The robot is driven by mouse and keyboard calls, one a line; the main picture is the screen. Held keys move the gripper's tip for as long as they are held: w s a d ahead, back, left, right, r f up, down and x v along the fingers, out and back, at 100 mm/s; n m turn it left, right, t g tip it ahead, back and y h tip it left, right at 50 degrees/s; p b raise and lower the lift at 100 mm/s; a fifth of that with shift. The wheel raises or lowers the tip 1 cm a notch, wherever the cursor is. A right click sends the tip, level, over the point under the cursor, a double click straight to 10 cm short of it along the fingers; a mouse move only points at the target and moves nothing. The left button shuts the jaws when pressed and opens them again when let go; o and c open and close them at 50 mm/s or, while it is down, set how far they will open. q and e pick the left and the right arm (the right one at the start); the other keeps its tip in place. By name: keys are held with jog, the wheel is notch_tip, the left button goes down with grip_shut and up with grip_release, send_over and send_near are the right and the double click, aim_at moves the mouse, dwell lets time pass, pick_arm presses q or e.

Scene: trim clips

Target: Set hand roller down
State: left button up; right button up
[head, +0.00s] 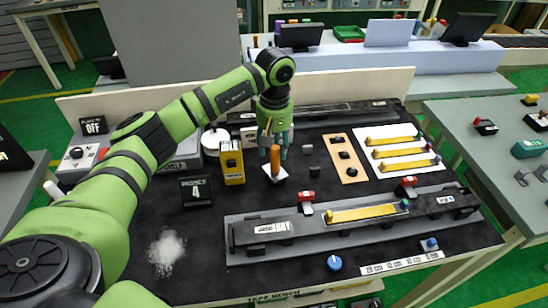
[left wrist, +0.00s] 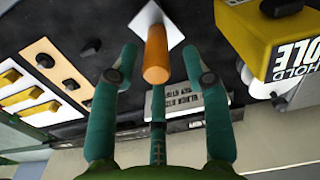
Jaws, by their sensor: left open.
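An orange cylinder (head: 275,158), which looks like the hand roller, stands upright on a white square pad (head: 277,176) near the back middle of the dark bench. In the left wrist view the orange cylinder (left wrist: 156,55) and the white pad (left wrist: 147,18) show just beyond my fingers. My left gripper (head: 274,143) reaches down from above, open. Its green fingers (left wrist: 158,68) are spread on both sides of the cylinder without visibly closing on it. Whether any finger touches it I cannot tell. My right gripper is not in view.
A yellow HOLD block (head: 231,162) stands close left of the roller. A brown board (head: 346,158) and white strips with yellow bars (head: 398,150) lie right. A grey rail fixture (head: 350,226) runs across the front. The bench's front left is mostly clear around white powder (head: 167,250).

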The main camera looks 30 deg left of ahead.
pick_arm(q)
notch_tip(320, 180, up, 8)
jog(key=shift+d+f+b, duration=0.1)
jog(key=shift+f+b, duration=0.1)
jog(key=shift+b, duration=0.85)
jog(key=shift+r, duration=0.35)
